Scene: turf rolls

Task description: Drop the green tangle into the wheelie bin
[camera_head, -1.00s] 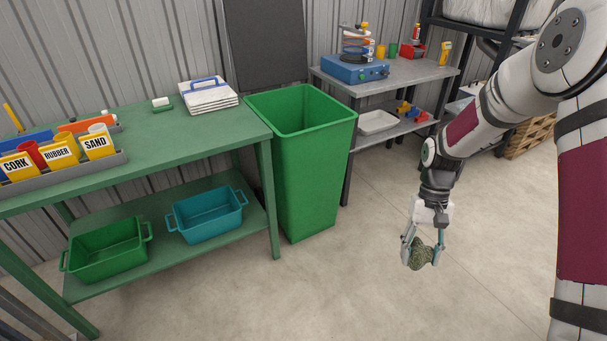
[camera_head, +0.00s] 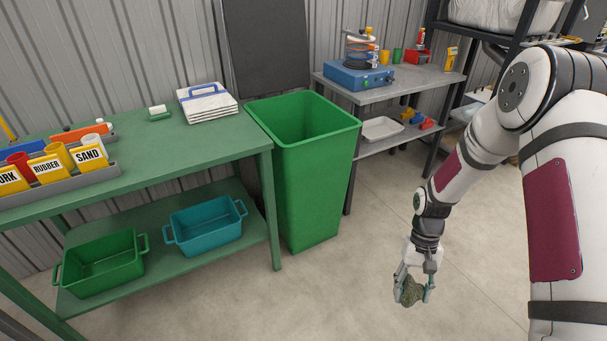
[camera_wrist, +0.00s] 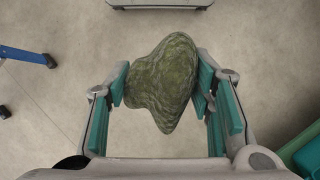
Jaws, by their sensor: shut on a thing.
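The green tangle (camera_head: 411,291) is a lumpy, dark mossy-green clump. My gripper (camera_head: 413,292) is shut on it and holds it above the floor, to the right of the bin in the head view. In the wrist view the tangle (camera_wrist: 163,82) sits between the teal finger pads of my gripper (camera_wrist: 162,88). The wheelie bin (camera_head: 300,185) is tall, green and open at the top, with its lid (camera_head: 268,45) upright behind it. The part of its inside that I see looks empty. My gripper is lower than the bin's rim and apart from it.
A green workbench (camera_head: 180,150) with labelled tubs stands left of the bin. Its lower shelf holds a green crate (camera_head: 100,265) and a teal crate (camera_head: 205,226). A grey table (camera_head: 415,85) with a blue device stands behind right. The floor before the bin is clear.

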